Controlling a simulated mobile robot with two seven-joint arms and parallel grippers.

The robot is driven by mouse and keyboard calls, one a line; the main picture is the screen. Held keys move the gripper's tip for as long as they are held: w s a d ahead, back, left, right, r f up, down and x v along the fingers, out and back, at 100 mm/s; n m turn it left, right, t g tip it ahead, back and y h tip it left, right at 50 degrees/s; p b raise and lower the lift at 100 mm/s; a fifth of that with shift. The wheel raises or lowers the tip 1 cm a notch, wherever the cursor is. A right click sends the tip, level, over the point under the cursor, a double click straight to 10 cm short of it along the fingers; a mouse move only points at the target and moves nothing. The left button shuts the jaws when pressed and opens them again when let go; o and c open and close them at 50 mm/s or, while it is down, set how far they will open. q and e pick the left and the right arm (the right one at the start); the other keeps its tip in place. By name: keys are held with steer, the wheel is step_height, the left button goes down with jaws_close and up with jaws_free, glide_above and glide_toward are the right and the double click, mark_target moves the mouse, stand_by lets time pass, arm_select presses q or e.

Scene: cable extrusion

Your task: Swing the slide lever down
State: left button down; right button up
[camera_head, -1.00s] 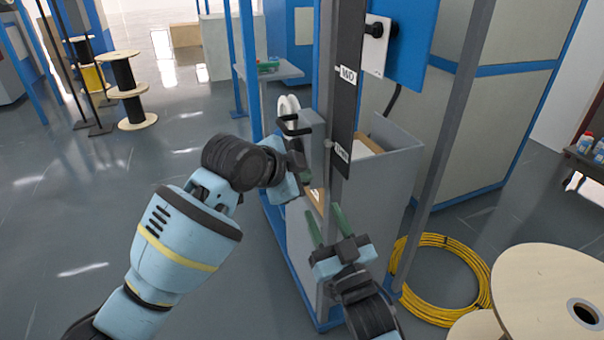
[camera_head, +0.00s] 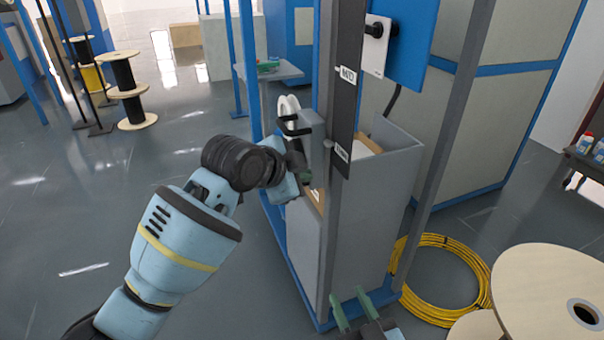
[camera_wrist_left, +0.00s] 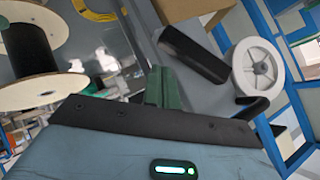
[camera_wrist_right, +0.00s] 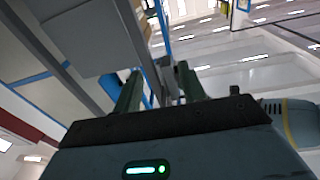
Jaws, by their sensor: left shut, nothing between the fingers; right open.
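A dark cylindrical handle, apparently the slide lever (camera_head: 297,158), slants down from beside a white wheel (camera_head: 288,108) on the grey machine post. In the left wrist view the black handle (camera_wrist_left: 193,53) lies just right of my finger tips, with the white wheel (camera_wrist_left: 257,66) beyond it. My left gripper (camera_head: 305,178) is at the handle's lower end; its green fingers (camera_wrist_left: 162,88) are shut and empty. I cannot tell whether they touch the handle. My right gripper (camera_head: 350,297) is open and empty at the bottom edge, low before the post; its spread fingers show in the right wrist view (camera_wrist_right: 158,82).
The grey post (camera_head: 345,225) and an open grey bin (camera_head: 400,165) stand just right of my left gripper. A yellow cable coil (camera_head: 440,295) and a wooden spool (camera_head: 545,290) lie at lower right.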

steer(key=s+d+f+g+h, duration=0.1)
steer(key=s+d+f+g, duration=0.15)
steer(key=s+f, duration=0.5)
steer(key=s+d+f+g+h, duration=0.1)
steer(key=s+d+f+g, duration=0.15)
steer(key=s+f, duration=0.5)
steer(key=s+d+f+g, duration=0.1)
steer(key=s+f+g, duration=0.1)
steer(key=s, duration=1)
steer(key=s+d+f+g, duration=0.2)
steer(key=s+g, duration=0.2)
steer(key=s, duration=0.8)
steer(key=shift+m+g+h, duration=0.3)
steer(key=shift+g, duration=0.1)
arm_select(q)
steer(key=shift+f, duration=0.1)
steer(key=shift+f+t, duration=0.2)
steer(key=shift+t, duration=0.1)
arm_select(e)
steer(key=shift+r, duration=0.1)
arm_select(q)
steer(key=shift+w+f+m+t+p, duration=0.15)
steer(key=shift+f+m+t+p, duration=0.25)
steer(key=shift+p, duration=0.1)
arm_select(e)
steer(key=shift+r, duration=0.25)
